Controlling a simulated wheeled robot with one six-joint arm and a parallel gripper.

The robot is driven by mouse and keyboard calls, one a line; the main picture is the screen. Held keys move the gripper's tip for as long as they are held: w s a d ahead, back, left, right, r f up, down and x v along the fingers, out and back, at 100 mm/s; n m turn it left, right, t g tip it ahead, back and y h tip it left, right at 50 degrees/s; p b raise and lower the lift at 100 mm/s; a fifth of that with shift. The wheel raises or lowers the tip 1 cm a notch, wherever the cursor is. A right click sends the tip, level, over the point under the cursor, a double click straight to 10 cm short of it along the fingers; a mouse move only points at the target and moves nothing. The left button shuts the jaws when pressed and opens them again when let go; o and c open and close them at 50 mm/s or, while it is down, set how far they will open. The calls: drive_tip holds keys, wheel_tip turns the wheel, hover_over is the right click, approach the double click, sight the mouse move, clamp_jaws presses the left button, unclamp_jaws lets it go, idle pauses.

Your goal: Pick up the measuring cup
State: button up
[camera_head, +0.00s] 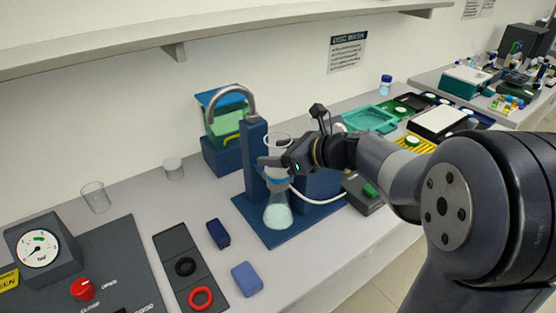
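A clear, cup-like beaker (96,197) stands upright on the bench at the left, behind the grey panel. A smaller clear cup (174,168) stands farther back, near the wall. I cannot tell which is the measuring cup. My gripper (272,165) is at the blue filter rig, far to the right of both cups. Its fingers are at a clear glass vessel (278,140) above the conical flask (277,212), which holds pale liquid. The fingers overlap the vessel in view, so I cannot tell whether they grip it.
A dark blue block (218,233) and a lighter blue block (247,279) lie left of the rig. A gauge box (42,247) stands at far left. A shelf (180,40) runs above. Bench around the cups is clear.

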drive_tip(key=c, duration=0.7)
drive_tip(key=shift+r, duration=0.15)
